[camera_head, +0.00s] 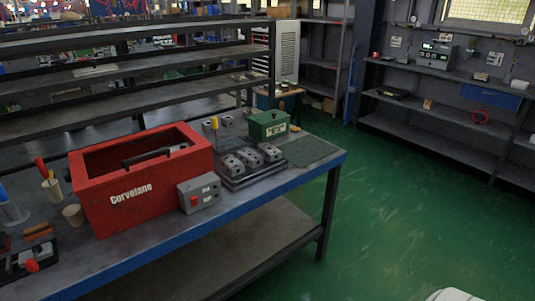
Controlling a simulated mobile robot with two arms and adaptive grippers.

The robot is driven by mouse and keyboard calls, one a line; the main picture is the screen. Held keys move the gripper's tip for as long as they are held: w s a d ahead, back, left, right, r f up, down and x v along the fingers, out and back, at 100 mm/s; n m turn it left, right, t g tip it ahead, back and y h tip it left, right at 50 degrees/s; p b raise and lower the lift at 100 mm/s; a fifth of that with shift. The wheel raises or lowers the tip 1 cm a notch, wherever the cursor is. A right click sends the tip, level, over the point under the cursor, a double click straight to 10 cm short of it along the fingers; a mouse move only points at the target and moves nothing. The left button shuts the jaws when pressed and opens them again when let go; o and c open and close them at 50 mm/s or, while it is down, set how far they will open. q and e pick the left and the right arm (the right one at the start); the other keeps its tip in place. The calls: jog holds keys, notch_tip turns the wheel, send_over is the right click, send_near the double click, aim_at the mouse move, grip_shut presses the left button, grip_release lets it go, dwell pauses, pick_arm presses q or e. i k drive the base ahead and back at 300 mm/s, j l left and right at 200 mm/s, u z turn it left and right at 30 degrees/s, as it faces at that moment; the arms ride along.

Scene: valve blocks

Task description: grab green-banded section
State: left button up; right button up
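Several grey valve blocks (250,160) sit in a dark tray (240,184) on the workbench, right of the red box. They are too small to make out a green band on any of them. A dark green box (268,125) with a handle and a pale label stands behind them. Neither of my grippers is in view.
A red open-topped toolbox (145,205) stands mid-bench, with a grey button box (199,193) in front of it. A cup (73,215) and small tools lie at the left. A dark mat (310,150) at the bench's right end is clear. Green floor (420,200) is open to the right.

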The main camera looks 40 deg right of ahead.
aim_at(232, 165)
jog(key=i+l, duration=0.3)
jog(key=l, duration=0.15)
jog(key=i+l, duration=0.35)
jog(key=l, duration=0.15)
jog(key=i+l, duration=0.3)
jog(key=l, duration=0.15)
jog(key=z, duration=0.05)
